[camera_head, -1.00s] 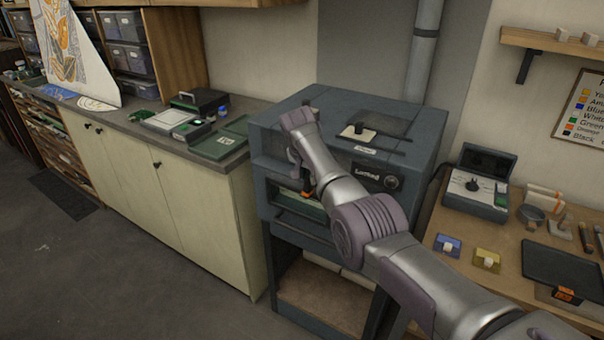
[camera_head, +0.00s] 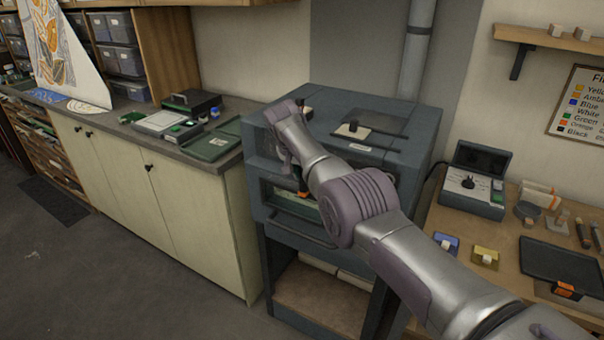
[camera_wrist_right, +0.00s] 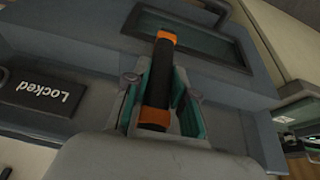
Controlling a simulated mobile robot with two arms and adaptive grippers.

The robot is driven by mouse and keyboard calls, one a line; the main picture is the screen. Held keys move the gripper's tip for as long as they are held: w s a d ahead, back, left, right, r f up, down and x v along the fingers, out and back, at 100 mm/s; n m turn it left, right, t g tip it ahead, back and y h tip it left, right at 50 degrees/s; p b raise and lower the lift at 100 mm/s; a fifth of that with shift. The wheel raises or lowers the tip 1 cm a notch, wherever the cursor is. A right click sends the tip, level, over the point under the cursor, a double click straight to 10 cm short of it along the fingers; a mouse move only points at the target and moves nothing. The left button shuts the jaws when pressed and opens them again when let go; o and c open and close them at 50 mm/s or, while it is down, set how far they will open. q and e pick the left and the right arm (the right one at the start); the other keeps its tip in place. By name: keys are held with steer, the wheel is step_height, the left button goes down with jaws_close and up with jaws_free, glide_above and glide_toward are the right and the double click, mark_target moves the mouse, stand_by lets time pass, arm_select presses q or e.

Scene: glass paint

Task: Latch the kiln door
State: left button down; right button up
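The blue-grey kiln (camera_head: 395,115) stands in the middle of the head view, its front partly hidden by my right arm. The latch handle (camera_wrist_right: 160,75) is a black bar with orange ends on the kiln front. In the head view only its orange end (camera_head: 303,194) shows clearly. My right gripper (camera_wrist_right: 157,98) has its teal-padded fingers on both sides of the handle; whether they press on it I cannot tell. A "Locked" plate (camera_wrist_right: 42,92) shows upside down beside the handle in the wrist view. The kiln window (camera_wrist_right: 195,42) is also there. My left gripper is out of view.
A cream cabinet (camera_head: 190,215) with a grey counter stands left of the kiln. A wooden table (camera_head: 425,240) stands at the right with a control box (camera_head: 470,195), a yellow block (camera_head: 486,257) and a black tray (camera_head: 562,265).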

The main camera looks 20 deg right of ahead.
steer(key=o, duration=0.5)
steer(key=shift+f, duration=0.15)
steer(key=shift+c, duration=0.2)
steer(key=v, duration=1.2)
steer(key=shift+d, duration=0.1)
